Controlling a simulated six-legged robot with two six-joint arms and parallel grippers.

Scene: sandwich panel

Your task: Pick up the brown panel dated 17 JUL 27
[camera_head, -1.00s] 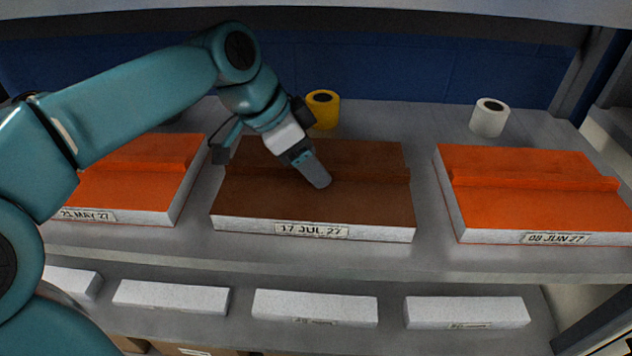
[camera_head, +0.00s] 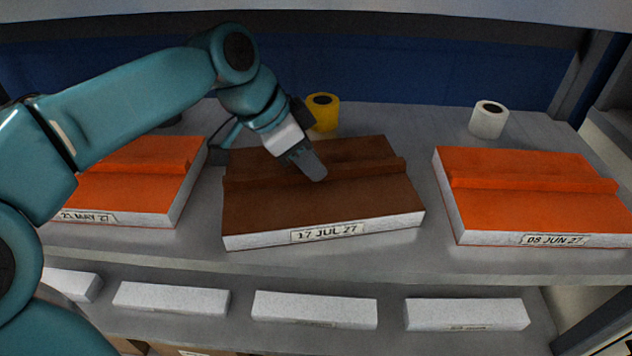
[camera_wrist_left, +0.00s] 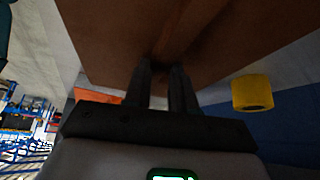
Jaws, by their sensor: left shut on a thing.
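The brown panel (camera_head: 310,207) has a raised rib (camera_head: 365,171) across its top and a white front edge with the label 17 JUL 27 (camera_head: 327,232). It is turned and tilted a little, its right side nearer the back. My left gripper (camera_head: 314,172) is shut on the panel's rib, near the middle. In the left wrist view the two dark fingers (camera_wrist_left: 162,75) reach the rib, and the brown panel (camera_wrist_left: 120,35) fills the top. How far the panel is above the shelf is hard to tell. My right gripper is not in view.
An orange panel dated 08 JUN 27 (camera_head: 530,205) lies to the right, and one dated 21 MAY 27 (camera_head: 120,187) to the left. A yellow roll (camera_head: 323,114) and a white roll (camera_head: 489,119) stand behind. White panels (camera_head: 315,308) lie on the lower shelf. An upper shelf (camera_head: 400,10) hangs overhead.

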